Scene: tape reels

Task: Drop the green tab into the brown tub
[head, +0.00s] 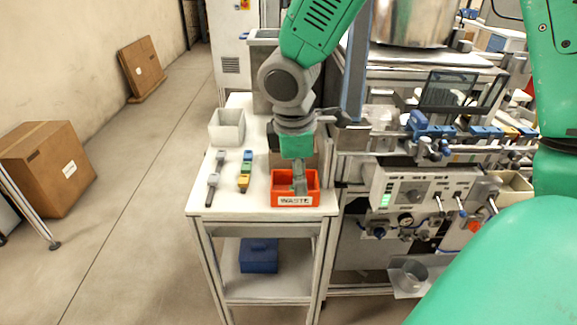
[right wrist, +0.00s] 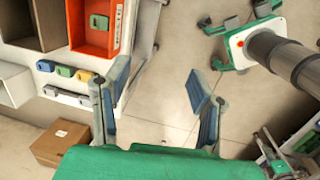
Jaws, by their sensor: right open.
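A green tab (right wrist: 99,22) lies inside the red-orange WASTE bin (right wrist: 93,48) in the right wrist view. Another green tab (right wrist: 65,71) sits between a blue and a yellow one on the white table; that one also shows in the head view (head: 246,167). The brown tub (right wrist: 53,22) stands beside the bin in the right wrist view. In the head view the tub (head: 276,160) is mostly hidden behind my right gripper (head: 299,182). That gripper is open and empty, in front of the bin in the picture; its fingers (right wrist: 158,104) show floor between them. My left gripper is out of view.
A white tub (head: 227,126) stands at the table's back left. Grey parts (head: 214,180) lie left of the tab row. A machine with a control panel (head: 420,197) borders the table on the right. A blue box (head: 258,255) sits on the lower shelf.

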